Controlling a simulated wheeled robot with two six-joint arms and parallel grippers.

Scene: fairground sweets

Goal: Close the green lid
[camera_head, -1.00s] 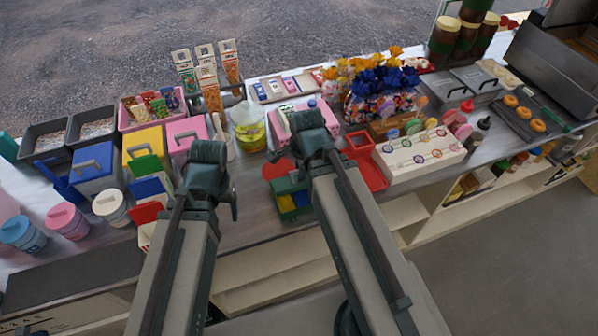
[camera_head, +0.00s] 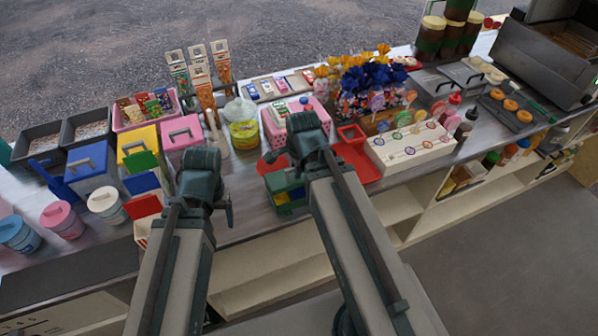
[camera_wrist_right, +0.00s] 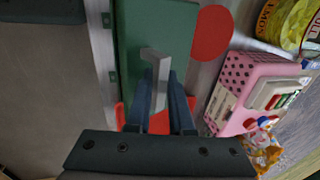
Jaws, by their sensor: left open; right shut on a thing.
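The green box (camera_head: 287,205) stands at the front of the counter, partly hidden behind my right arm in the head view. Its green lid (camera_wrist_right: 150,25) fills the upper middle of the right wrist view, with a grey handle (camera_wrist_right: 152,57) on it. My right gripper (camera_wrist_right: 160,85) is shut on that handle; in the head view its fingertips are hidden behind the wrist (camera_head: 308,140). I cannot tell whether the lid is fully down. My left gripper (camera_head: 205,185) is open, to the left of the green box and apart from it; its fingertips are mostly hidden.
A red disc (camera_wrist_right: 212,33) and a pink dotted box (camera_wrist_right: 232,95) lie beside the green lid. A red tray (camera_head: 358,160) and a white lollipop stand (camera_head: 412,150) are to the right. Several coloured bins and tubs crowd the left. Open shelves lie below the counter.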

